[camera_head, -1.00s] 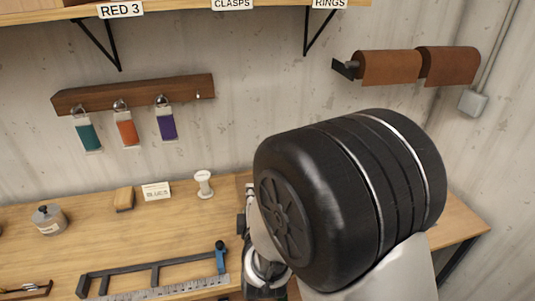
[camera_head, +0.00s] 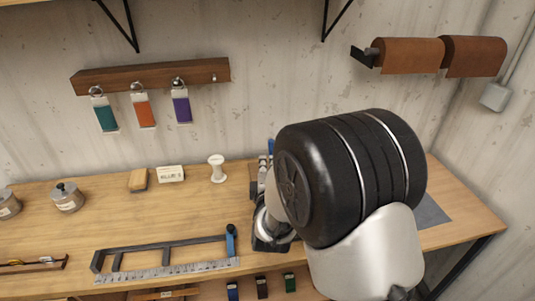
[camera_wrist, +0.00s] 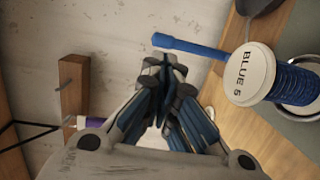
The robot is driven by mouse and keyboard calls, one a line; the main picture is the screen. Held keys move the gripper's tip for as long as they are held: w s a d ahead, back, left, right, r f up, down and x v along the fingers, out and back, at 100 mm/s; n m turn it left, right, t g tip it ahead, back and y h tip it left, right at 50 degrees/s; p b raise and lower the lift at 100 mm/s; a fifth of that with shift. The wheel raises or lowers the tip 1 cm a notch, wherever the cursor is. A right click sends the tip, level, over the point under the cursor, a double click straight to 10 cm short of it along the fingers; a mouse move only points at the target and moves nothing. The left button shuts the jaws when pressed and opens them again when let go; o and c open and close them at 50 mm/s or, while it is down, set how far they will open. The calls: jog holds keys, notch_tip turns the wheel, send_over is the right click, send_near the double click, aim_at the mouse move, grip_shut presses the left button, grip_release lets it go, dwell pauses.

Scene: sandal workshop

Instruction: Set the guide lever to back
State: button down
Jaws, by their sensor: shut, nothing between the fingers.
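A blue lever-like bar (camera_wrist: 190,46) shows in the wrist view, beside a spool marked BLUE 5 (camera_wrist: 250,75); I cannot tell whether it is the guide lever. Another blue upright piece (camera_head: 231,240) stands at the right end of a dark bar frame (camera_head: 165,248) with a ruler, on the bench in the head view. My gripper (camera_wrist: 167,85) is shut and empty in the wrist view, left of the spool and below the blue bar, apparently not touching either. In the head view my own arm hides most of it and the bench behind.
The bench (camera_head: 130,215) carries a white spool (camera_head: 217,168), a label card (camera_head: 171,173), a tan block (camera_head: 138,180) and metal jars (camera_head: 67,197). A rack with tags (camera_head: 150,75) and brown rolls (camera_head: 440,54) hang on the wall. A grey mat (camera_head: 432,212) lies at right.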

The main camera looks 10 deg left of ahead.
jog(key=w+b, duration=0.1)
jog(key=w, duration=0.5)
jog(key=shift+w+a+f, duration=0.25)
jog(key=shift+a+f, duration=0.05)
jog(key=shift+a, duration=0.1)
jog(key=shift+r, duration=0.15)
